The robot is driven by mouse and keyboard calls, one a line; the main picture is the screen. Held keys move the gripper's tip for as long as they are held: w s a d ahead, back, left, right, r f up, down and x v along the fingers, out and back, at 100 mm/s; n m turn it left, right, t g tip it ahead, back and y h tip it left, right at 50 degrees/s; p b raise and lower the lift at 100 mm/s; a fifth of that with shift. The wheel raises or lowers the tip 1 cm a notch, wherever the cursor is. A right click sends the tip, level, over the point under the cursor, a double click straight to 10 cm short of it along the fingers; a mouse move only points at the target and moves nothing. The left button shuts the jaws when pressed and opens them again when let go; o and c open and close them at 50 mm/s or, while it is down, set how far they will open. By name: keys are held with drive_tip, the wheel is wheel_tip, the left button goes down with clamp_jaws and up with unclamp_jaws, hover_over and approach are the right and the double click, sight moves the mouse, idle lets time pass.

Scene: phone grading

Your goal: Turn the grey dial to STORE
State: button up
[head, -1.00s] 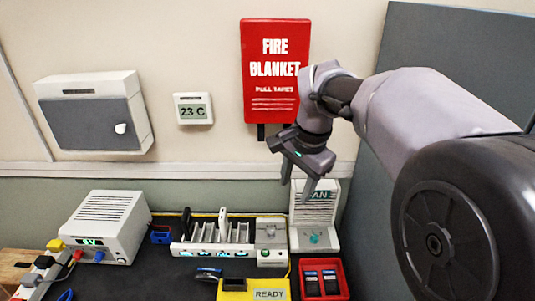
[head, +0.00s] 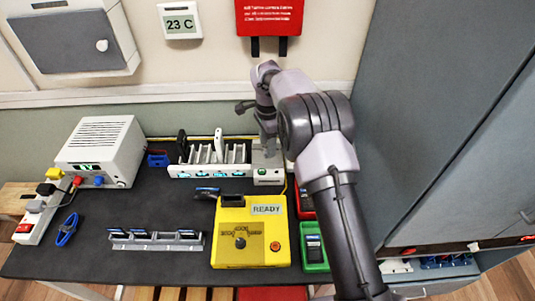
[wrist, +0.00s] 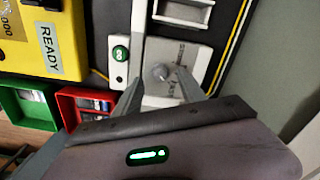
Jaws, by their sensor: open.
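The grey dial (wrist: 160,72) shows in the wrist view as a small round knob on a pale panel with lettering, partly legible and seen at a slant. The panel (wrist: 178,58) is at the end of the charging rack (head: 210,171). My gripper (wrist: 159,78) is open, its two fingers on either side of the dial in the picture. I cannot tell whether they touch it. In the head view my gripper (head: 268,135) is over the rack's right end and hides the dial. The dial's pointer setting is not readable.
A green button (wrist: 120,53) sits beside the dial. The yellow READY box (head: 230,212), green tray (head: 314,266) and red tray (wrist: 66,103) are close by. A white power unit (head: 100,150) stands at the left. A grey cabinet (head: 430,110) rises on the right.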

wheel_tip(320, 180, down, 3)
drive_tip(key=shift+r, duration=0.2)
clamp_jaws()
